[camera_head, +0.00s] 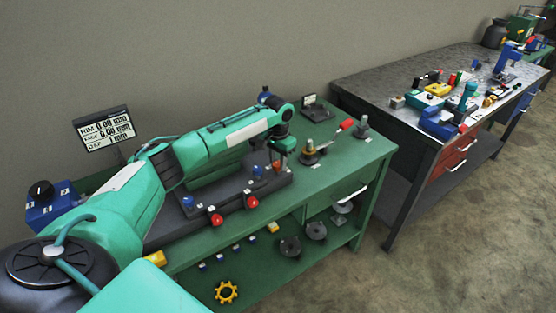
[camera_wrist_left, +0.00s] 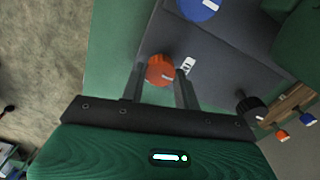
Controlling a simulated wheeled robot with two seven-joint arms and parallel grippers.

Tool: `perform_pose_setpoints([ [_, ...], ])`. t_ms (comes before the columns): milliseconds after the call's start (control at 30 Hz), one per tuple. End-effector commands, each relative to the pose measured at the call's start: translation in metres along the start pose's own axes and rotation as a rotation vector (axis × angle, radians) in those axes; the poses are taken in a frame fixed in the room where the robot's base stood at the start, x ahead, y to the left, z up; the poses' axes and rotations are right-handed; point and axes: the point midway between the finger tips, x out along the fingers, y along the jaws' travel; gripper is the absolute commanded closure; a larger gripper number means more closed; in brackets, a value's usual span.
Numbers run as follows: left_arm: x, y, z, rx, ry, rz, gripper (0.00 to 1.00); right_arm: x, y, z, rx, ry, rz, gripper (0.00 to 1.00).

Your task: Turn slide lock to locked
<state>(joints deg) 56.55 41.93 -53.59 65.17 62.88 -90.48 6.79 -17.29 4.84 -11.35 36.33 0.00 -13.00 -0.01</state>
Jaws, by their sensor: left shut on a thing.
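My left gripper (camera_head: 280,157) reaches over the far right end of the dark machine bed (camera_head: 160,231) on the green bench. In the left wrist view my left gripper (camera_wrist_left: 160,75) is shut on a round orange knob (camera_wrist_left: 160,70), one finger on each side. A small white label (camera_wrist_left: 188,66) lies beside this knob on the dark surface. The orange knob (camera_head: 277,168) also shows under the gripper in the head view. I take it for the slide lock; its label is too small to read. My right gripper is not in view.
A blue knob (camera_head: 257,171) stands close left of the orange one. Red ball handles (camera_head: 251,202) stick out at the front of the bed. A readout (camera_head: 104,130) stands at the back left. A lever with a red handle (camera_head: 346,125) stands to the right. Another workbench (camera_head: 400,81) is beyond.

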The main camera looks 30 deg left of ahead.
Motion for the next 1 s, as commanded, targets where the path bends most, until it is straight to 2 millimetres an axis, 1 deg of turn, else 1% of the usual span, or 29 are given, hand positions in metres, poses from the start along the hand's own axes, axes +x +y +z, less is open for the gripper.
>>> perform_pose_setpoints([
  [167,-0.003,0.000,0.000,0.061,-0.001,0.001,0.91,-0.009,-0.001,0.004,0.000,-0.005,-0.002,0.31],
  [367,-0.004,0.001,0.000,0.199,-0.001,0.002,0.91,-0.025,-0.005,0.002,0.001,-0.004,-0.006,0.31],
  [600,-0.004,0.002,0.000,0.423,0.000,0.002,0.91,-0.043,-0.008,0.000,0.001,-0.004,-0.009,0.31],
  [1000,-0.003,0.003,0.000,0.803,0.001,0.001,0.91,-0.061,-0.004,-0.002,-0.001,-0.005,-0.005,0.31],
])
